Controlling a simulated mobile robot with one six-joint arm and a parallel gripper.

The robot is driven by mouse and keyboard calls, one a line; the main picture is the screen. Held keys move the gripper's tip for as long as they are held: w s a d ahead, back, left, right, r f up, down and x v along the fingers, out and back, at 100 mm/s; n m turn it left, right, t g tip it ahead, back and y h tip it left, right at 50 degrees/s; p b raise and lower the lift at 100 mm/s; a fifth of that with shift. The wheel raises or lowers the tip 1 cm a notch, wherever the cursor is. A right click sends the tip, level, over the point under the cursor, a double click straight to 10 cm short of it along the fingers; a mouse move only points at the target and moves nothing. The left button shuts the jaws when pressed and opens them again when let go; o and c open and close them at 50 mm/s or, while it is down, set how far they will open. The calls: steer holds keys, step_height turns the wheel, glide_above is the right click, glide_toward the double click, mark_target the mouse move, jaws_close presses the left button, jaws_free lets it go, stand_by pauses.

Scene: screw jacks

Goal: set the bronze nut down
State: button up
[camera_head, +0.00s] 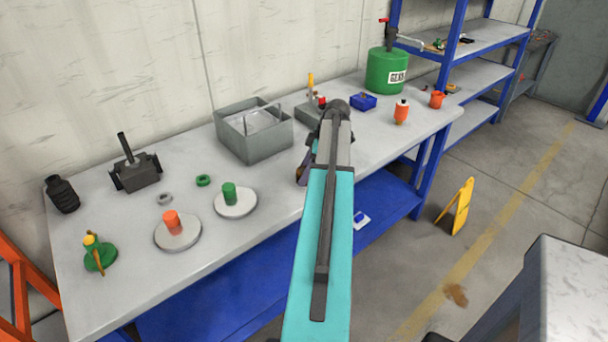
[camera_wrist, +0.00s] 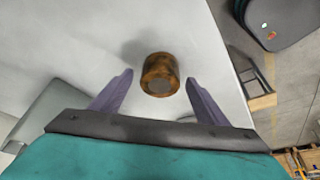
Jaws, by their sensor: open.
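The bronze nut (camera_wrist: 160,74) shows in the wrist view as a short brown cylinder over the pale worktop, with a soft shadow beside it. My gripper (camera_wrist: 158,79) is open, its two purple fingers on either side of the nut with a visible gap to each. In the head view my arm hides most of the gripper and the nut; only a bit of purple finger shows at the arm's left edge. I cannot tell exactly how the nut's base meets the worktop.
The workbench (camera_head: 120,285) holds a grey bin (camera_head: 255,140) left of my arm. Round plates with a green cylinder (camera_head: 229,193) and an orange cylinder (camera_head: 171,221) stand further left. A blue box (camera_head: 363,102) and an orange-red bottle (camera_head: 401,112) stand to the right.

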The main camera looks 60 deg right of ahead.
steer(key=shift+w+a+f, duration=0.15)
steer(key=shift+w+f, duration=0.05)
steer(key=shift+f, duration=0.35)
jaws_close()
stand_by(0.4)
